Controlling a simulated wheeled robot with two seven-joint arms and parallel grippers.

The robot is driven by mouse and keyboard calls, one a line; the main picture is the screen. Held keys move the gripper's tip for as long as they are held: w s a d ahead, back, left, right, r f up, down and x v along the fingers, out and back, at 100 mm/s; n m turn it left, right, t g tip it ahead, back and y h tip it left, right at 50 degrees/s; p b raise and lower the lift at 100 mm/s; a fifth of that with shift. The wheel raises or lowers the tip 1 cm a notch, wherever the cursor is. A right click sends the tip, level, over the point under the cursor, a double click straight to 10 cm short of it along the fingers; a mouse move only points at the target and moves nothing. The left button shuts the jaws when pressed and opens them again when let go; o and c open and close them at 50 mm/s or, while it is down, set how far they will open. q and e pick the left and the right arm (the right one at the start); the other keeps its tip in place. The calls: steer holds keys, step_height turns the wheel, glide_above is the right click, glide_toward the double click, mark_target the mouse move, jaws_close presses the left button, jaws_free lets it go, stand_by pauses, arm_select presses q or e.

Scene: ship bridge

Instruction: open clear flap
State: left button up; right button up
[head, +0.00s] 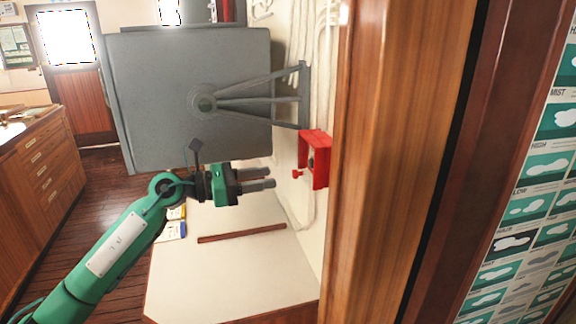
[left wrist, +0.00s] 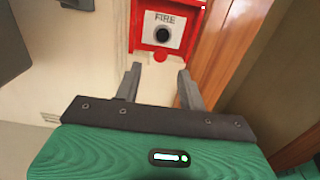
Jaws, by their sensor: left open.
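A red fire call box (head: 324,160) is fixed to the cream wall beside the wooden post. In the left wrist view the box (left wrist: 137,28) frames a white panel marked FIRE (left wrist: 165,19) with a black round button. A small red knob (left wrist: 160,56) sits at the box's lower edge; it also shows in the head view (head: 297,174). I cannot make out the clear flap's pane itself. My left gripper (head: 272,178) is open and empty, its fingers pointing at the box just short of the knob. In the wrist view its fingertips (left wrist: 159,70) lie either side of the knob's line.
A large grey monitor (head: 150,110) on a wall bracket (head: 303,95) hangs above and behind my left gripper. A pale desk top (head: 215,270) with a wooden strip lies below. The wooden post (head: 385,200) stands close right of the box. Wooden drawers (head: 40,175) stand at left.

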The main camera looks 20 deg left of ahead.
mark_target(293, 174)
arm_select(q)
steer(key=p+x, duration=0.1)
steer(key=x, duration=0.3)
steer(key=shift+w+d+r+p, duration=0.2)
steer(key=shift+d+p, duration=0.1)
steer(key=shift+p, duration=0.05)
steer(key=shift+f+x, duration=0.2)
steer(key=shift+x, duration=0.65)
jaws_close()
